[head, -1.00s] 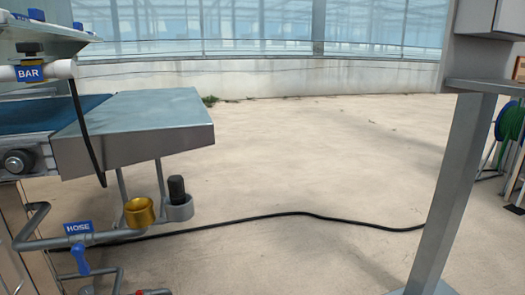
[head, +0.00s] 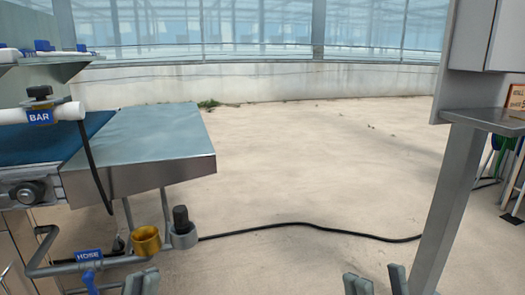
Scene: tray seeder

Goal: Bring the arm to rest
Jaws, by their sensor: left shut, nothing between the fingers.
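My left gripper (head: 141,274) shows at the bottom edge of the head view, left of centre. Its fingers are together and nothing shows between them. My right gripper (head: 377,272) shows at the bottom edge, right of centre. Its two fingers stand apart with only floor seen between them. Both grippers are cut off by the picture's lower edge, so the arms behind them are hidden.
A conveyor with a grey end plate (head: 150,135) stands at left, with a white bar (head: 70,111) and a hose pipe with a brass cup (head: 146,241) below. A metal post (head: 445,205) stands at right. A black hose (head: 300,224) crosses the floor; the middle is open.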

